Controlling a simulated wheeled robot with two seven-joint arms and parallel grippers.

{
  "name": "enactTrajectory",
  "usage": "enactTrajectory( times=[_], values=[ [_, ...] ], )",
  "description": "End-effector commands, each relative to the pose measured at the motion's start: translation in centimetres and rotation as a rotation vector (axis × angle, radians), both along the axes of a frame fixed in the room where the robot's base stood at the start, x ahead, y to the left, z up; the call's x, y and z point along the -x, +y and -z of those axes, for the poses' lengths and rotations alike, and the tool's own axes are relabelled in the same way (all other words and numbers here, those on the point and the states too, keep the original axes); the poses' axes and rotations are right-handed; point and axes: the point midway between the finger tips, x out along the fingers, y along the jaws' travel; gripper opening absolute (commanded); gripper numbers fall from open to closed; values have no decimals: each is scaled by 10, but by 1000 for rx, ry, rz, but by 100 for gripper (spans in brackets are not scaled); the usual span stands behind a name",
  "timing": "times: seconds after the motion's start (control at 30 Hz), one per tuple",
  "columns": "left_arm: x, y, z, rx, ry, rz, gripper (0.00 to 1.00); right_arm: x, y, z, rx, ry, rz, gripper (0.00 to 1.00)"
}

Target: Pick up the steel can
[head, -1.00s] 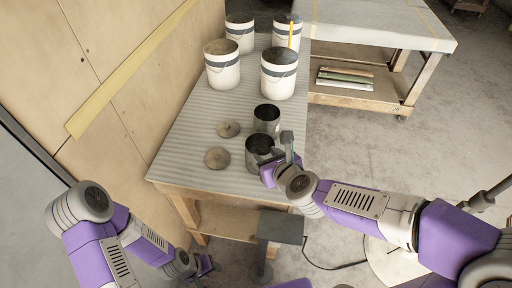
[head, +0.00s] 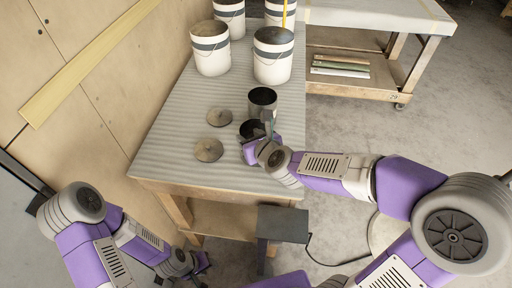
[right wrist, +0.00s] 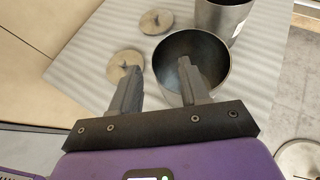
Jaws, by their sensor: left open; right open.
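Two open steel cans stand on the ribbed cart top. The nearer steel can (head: 249,129) is partly hidden by my right gripper (head: 262,138); in the right wrist view the can (right wrist: 212,88) shows its dark inside. The farther can (head: 262,104) stands just behind it, also at the top of the right wrist view (right wrist: 222,22). My right gripper is open (right wrist: 155,72). One finger appears over the can's opening, the other outside its left wall; no grip shows. My left gripper (head: 194,272) is low at the bottom, away from the cart and empty.
Two round lids (head: 208,150) (head: 220,117) lie left of the cans. Several white buckets (head: 272,58) stand at the cart's (head: 160,150) far end. A wooden wall (head: 90,100) borders the left. A second cart (head: 370,25) is at the back right.

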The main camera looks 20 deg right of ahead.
Motion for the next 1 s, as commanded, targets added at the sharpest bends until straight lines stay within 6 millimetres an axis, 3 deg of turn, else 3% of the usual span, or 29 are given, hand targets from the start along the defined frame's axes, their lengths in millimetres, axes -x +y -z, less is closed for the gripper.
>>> enactTrajectory(
  times=[0.3, 0.47, 0.73, 1.0],
  values=[
    [0, 0, 15, 0, 0, 0, 43, -25, 10, 30, 2, 2, -1, 46],
    [0, 0, 16, 0, 0, 0, 43, -40, 12, 34, 1, 0, 0, 46],
    [0, 0, 16, 0, 0, 0, 43, -42, 12, 34, 0, 0, 1, 46],
    [0, 0, 16, 0, 0, 0, 43, -42, 12, 34, 1, 0, 0, 4]
  ],
)
